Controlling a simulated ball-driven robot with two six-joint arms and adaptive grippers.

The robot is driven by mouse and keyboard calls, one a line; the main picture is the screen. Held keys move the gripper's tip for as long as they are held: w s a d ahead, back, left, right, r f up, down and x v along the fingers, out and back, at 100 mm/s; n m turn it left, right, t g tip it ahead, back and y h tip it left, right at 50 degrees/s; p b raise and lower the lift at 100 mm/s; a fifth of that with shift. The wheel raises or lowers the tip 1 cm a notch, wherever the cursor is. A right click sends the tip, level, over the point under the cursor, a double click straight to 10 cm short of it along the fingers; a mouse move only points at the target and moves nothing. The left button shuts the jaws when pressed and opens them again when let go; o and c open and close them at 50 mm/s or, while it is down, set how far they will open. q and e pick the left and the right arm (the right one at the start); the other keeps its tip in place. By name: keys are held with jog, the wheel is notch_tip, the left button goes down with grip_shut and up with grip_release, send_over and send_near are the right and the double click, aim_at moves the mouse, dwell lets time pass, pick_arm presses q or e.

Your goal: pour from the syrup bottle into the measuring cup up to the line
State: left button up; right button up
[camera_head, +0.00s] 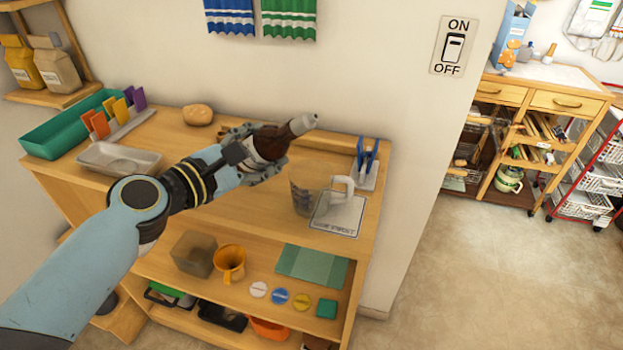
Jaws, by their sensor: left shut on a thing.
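The dark brown syrup bottle (270,142) with a grey spout is held in my left gripper (262,160). It is tilted well over, with its spout pointing right and slightly up. The clear measuring cup (308,190) with a pale handle stands upright on the wooden shelf top, partly over a light square mat (338,215). The spout is above and behind the cup, apart from it. No stream shows, and the cup's line and any contents are too small to tell. My left gripper is shut on the bottle and hides part of it. My right gripper is not in view.
A grey tray (118,159), a green bin (60,138) and a rack of coloured cards (118,122) stand at the left. A bread roll (198,115) lies behind. A holder with blue tongs (366,165) stands right of the cup. An orange mug (230,262) is on the lower shelf.

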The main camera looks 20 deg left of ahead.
pick_arm(q)
jog(key=shift+w+a+f+m+b, duration=0.1)
jog(key=shift+a+f+m+b, duration=0.1)
jog(key=shift+f+b, duration=0.3)
jog(key=shift+a+f+m+b, duration=0.2)
jog(key=shift+f+b, duration=0.05)
jog(key=shift+f, duration=0.4)
jog(key=shift+a+r+p, duration=0.2)
jog(key=shift+r+p, duration=0.25)
jog(key=shift+r, duration=0.05)
jog(key=shift+a+r+m, duration=0.15)
jog(key=shift+m, duration=0.25)
jog(key=shift+y, duration=0.3)
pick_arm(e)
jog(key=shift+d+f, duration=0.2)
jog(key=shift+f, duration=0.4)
pick_arm(q)
jog(key=shift+w+a+r+m+p, duration=0.1)
jog(key=shift+a+m+p, duration=0.1)
jog(key=shift+m+p, duration=0.15)
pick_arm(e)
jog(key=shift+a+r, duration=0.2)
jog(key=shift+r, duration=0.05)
pick_arm(q)
jog(key=shift+a+r+m+y+p, duration=0.3)
jog(key=shift+r+m+p, duration=0.1)
jog(key=shift+m, duration=0.25)
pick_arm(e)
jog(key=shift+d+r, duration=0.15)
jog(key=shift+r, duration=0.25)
